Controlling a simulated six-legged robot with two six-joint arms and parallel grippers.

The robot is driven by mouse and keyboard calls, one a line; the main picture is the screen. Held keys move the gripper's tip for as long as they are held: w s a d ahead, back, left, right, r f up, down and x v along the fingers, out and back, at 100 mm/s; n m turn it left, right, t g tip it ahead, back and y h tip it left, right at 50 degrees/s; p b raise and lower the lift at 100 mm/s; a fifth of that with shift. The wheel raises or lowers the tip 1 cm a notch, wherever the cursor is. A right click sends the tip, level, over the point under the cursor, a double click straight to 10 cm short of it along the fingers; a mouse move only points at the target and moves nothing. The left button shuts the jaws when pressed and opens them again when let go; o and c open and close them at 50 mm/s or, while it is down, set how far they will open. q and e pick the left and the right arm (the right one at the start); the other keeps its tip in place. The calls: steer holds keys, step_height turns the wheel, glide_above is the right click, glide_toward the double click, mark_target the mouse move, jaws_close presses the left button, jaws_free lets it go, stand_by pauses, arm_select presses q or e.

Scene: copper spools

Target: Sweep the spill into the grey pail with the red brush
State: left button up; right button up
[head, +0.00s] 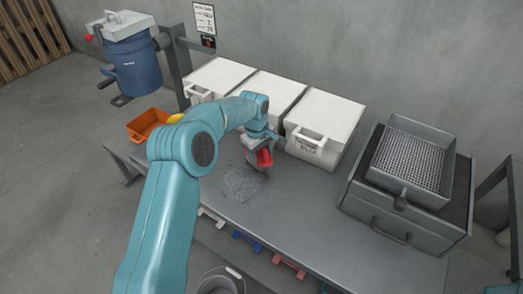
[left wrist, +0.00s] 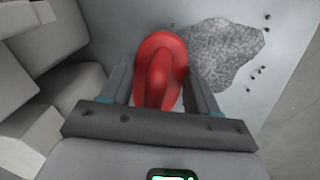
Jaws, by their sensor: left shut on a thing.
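The spill (head: 242,184) is a grey speckled patch on the grey bench top, with small dark bits scattered around it. It also shows in the left wrist view (left wrist: 225,55), to the right of the brush. My left gripper (head: 264,150) is shut on the red brush (head: 264,158), just beyond the spill and in front of the white bins. In the left wrist view the brush's red handle (left wrist: 160,68) sits between the fingers; its bristles are hidden there. The grey pail (head: 220,281) is partly in view below the bench's front edge. My right gripper is not in view.
White lidded bins (head: 325,124) line the back of the bench (head: 300,220). A grey drawer unit with a mesh tray (head: 411,160) stands at the right. An orange bin (head: 148,123) is at the left, near a blue drum (head: 133,65). The bench's front middle is clear.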

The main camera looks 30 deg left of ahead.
arm_select(q)
step_height(320, 180, down, 3)
steer(key=shift+r+b, duration=0.15)
steer(key=shift+b, duration=0.45)
steer(key=shift+s+a+b, duration=0.15)
steer(key=shift+s+b, duration=0.25)
steer(key=shift+s, duration=0.2)
steer(key=shift+s+r+b, duration=0.1)
steer(key=shift+s+b, duration=0.35)
steer(key=shift+s, duration=0.45)
steer(key=shift+s+a+b, duration=0.25)
steer(key=shift+s+b, duration=0.3)
steer(key=shift+s, duration=0.45)
steer(key=shift+s+a+b, duration=0.15)
steer(key=shift+s+b, duration=0.25)
steer(key=shift+s, duration=0.55)
steer(key=shift+s+a+b, duration=0.1)
steer(key=shift+s+b, duration=0.25)
steer(key=shift+s, duration=0.55)
steer(key=shift+s+a+b, duration=0.15)
steer(key=shift+s+b, duration=0.3)
steer(key=shift+s, duration=0.85)
steer(key=shift+s+a+b, duration=0.15)
steer(key=shift+s+b, duration=0.25)
steer(key=shift+s, duration=0.85)
steer(key=s+a+r+p, duration=0.1)
steer(key=s+r+p, duration=0.1)
steer(key=s+r, duration=0.3)
steer(key=shift+s, duration=1.5)
